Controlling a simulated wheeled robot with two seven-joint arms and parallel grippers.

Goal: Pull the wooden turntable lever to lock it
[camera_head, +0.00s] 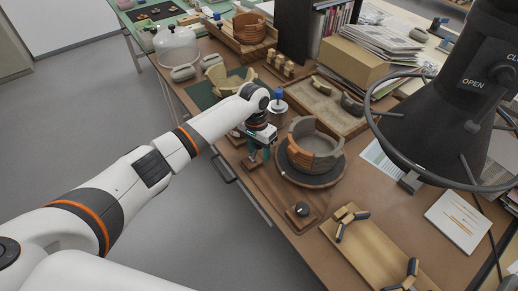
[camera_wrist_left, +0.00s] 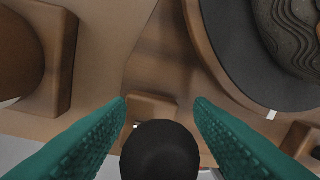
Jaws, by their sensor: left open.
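The turntable (camera_head: 290,172) is a dark round disc on a wooden base, carrying a partly rebuilt bowl (camera_head: 318,158) of orange and grey sherds. In the left wrist view, the turntable's dark disc (camera_wrist_left: 240,55) is at upper right. My left gripper (camera_head: 259,158) is beside the turntable's left side, pointing down. Its green fingers are open (camera_wrist_left: 161,102). A round black knob (camera_wrist_left: 160,152) shows between them, with a small wooden block (camera_wrist_left: 152,108) behind it. I take these for the lever; the gripper hides it in the head view. I cannot tell whether the fingers touch the knob.
A black dial (camera_head: 302,210) sits on the base's near end. A wooden tray (camera_head: 372,250) with dark-tipped pieces lies in front. A sand tray (camera_head: 322,103) stands behind. A large black apparatus (camera_head: 440,120) stands at right. Sherds on a green mat (camera_head: 205,95) lie at back left.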

